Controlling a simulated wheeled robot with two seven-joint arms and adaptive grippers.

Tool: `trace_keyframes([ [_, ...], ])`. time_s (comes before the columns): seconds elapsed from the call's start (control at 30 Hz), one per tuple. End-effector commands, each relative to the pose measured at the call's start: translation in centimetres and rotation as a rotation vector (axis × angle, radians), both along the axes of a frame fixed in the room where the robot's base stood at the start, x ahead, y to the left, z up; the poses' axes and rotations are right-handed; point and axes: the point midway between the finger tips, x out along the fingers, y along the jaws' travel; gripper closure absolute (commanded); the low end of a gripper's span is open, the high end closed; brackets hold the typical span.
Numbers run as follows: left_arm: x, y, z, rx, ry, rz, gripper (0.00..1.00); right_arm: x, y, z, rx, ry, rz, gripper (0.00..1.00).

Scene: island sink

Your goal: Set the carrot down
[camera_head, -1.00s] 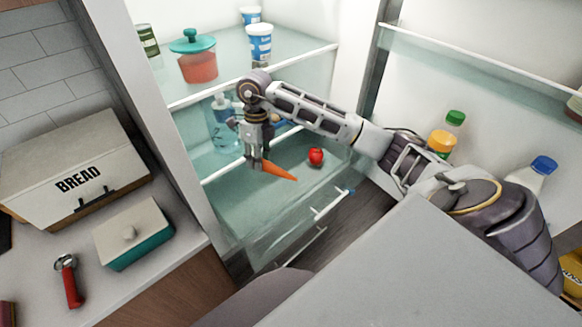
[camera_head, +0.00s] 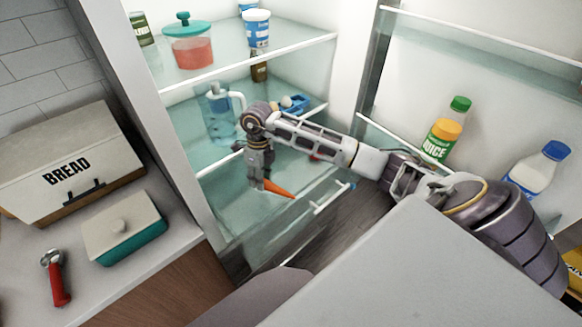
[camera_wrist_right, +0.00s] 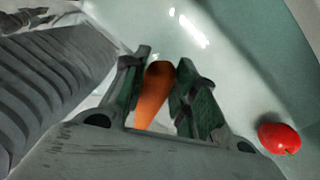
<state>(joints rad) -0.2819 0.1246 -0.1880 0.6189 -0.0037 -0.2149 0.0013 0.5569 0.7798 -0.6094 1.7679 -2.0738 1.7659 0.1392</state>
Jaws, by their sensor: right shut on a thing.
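The orange carrot (camera_head: 279,190) is held in my right gripper (camera_head: 258,184), inside the lower part of the open fridge. In the right wrist view the carrot (camera_wrist_right: 153,95) sits between the two fingers of the right gripper (camera_wrist_right: 161,88), which are shut on it. Its tip points right in the head view. The pale drawer floor (camera_wrist_right: 240,45) shows beyond it; I cannot tell whether the carrot touches it. My left gripper is not in view.
A red tomato-like item (camera_wrist_right: 279,138) lies right of the gripper in the wrist view; my arm mostly hides it in the head view. A clear pitcher (camera_head: 221,115) and a blue item (camera_head: 295,103) stand on the shelf above. A juice bottle (camera_head: 445,135) is in the door.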

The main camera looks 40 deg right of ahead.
Motion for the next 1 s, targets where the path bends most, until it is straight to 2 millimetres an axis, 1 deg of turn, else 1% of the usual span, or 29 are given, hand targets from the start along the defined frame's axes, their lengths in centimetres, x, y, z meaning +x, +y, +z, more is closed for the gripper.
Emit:
trace_keyframes([
  [0.2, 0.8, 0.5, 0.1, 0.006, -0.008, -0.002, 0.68, 0.0, 0.0, 0.0, 0.0, -0.001, 0.0, 0.96],
  [0.37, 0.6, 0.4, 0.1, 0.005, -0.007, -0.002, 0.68, 0.0, 0.0, -0.1, 0.0, -0.001, 0.0, 0.96],
  [0.47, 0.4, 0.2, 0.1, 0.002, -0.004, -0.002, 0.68, 0.0, 0.1, -0.5, 0.002, 0.0, 0.0, 0.96],
  [0.57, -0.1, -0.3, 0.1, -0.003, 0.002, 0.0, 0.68, 0.0, 0.1, -1.5, 0.003, 0.001, 0.0, 0.96],
  [0.8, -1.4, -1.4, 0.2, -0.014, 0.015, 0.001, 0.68, -0.1, 0.1, -4.7, 0.002, 0.002, 0.0, 0.96],
  [0.9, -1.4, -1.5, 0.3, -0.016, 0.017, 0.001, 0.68, 0.0, 0.0, -5.7, 0.001, 0.0, 0.0, 0.96],
  [1.0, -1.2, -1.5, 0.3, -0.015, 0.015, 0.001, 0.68, 0.0, 0.0, -6.2, 0.001, 0.0, 0.0, 0.96],
])
